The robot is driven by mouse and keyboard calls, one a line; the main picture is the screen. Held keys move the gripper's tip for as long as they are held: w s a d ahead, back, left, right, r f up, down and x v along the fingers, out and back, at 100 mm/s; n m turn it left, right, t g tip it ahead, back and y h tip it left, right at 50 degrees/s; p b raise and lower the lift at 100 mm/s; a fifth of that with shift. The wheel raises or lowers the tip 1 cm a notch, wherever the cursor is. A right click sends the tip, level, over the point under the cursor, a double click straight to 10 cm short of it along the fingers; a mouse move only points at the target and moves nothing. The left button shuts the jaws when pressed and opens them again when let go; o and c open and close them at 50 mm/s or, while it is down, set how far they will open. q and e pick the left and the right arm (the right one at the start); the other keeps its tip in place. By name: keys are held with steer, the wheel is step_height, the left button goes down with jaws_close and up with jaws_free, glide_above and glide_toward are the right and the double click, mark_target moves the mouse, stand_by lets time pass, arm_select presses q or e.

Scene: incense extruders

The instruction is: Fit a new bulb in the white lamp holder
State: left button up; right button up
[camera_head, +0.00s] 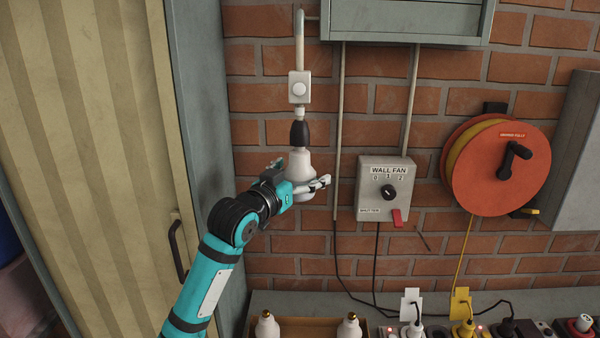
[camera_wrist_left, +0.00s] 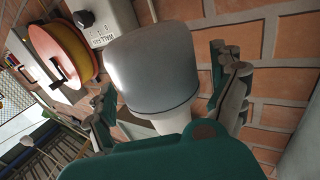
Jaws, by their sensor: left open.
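A white bulb-shaped piece (camera_head: 300,165) hangs at the end of a black lamp holder (camera_head: 300,133), below a white wall box with a round button (camera_head: 299,88). No clearly white holder stands out. My left gripper (camera_head: 296,187) is open, with its fingers around the lower part of the white piece. In the left wrist view a large pale rounded body (camera_wrist_left: 155,65) with a narrower neck sits between the open fingers (camera_wrist_left: 165,105). Contact cannot be told. Two white bulbs, one on the left (camera_head: 267,327) and one on the right (camera_head: 349,327), stand brass cap up in a brown tray (camera_head: 308,325).
A grey WALL FAN switch box (camera_head: 385,170) and an orange cable reel (camera_head: 500,165) are on the brick wall to the right. A striped cabinet door (camera_head: 90,120) is at left. Plugs and cables crowd the bench at lower right.

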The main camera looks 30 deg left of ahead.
arm_select(q)
steer(key=c, duration=1.3)
steer(key=shift+n+y+p, duration=0.5)
steer(key=shift+y, duration=0.1)
steer(key=shift+n+y+p, duration=0.3)
steer(key=shift+y, duration=0.2)
steer(key=shift+y, duration=0.3)
steer(key=shift+n+g+y+p, duration=0.3)
steer(key=shift+n+y, duration=0.3)
